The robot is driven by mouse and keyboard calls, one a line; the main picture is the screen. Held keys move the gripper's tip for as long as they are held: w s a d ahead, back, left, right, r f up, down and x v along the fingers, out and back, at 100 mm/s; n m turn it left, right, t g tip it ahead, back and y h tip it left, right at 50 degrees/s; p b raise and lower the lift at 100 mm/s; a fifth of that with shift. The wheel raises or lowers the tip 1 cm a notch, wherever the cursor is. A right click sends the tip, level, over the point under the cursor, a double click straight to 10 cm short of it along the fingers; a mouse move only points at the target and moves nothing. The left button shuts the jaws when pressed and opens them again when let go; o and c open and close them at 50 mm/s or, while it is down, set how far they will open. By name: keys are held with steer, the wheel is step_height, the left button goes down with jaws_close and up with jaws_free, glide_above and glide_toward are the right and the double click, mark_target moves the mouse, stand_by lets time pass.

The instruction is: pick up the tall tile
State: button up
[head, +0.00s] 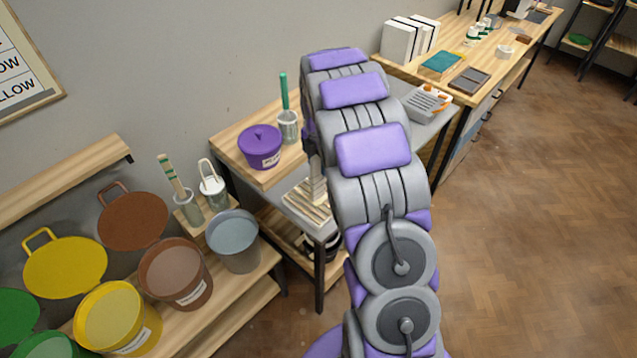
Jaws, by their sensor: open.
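A stack of pale, beige flat pieces (308,203) lies on the grey table in the middle, partly hidden by my arm. A narrow pale piece seems to stand above the stack beside my arm, but I cannot tell whether it is the tall tile. My arm rises from the bottom of the head view and bends down behind itself. Only a thin grey part of my gripper (314,158) shows left of the arm, just above the pale pieces. Its jaws are open; the fingertips are mostly hidden, and I cannot tell whether they touch anything.
A purple lidded bucket (260,147) and a cup with a green-handled tool (288,126) stand left of my arm. Open glaze buckets, one of them yellow (108,317), fill the lower left. The wooden floor (530,220) is clear at right.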

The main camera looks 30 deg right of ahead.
steer(key=shift+a+r, duration=0.1)
steer(key=shift+a, duration=0.3)
steer(key=c, duration=0.7)
steer(key=shift+d, duration=0.25)
jaws_close()
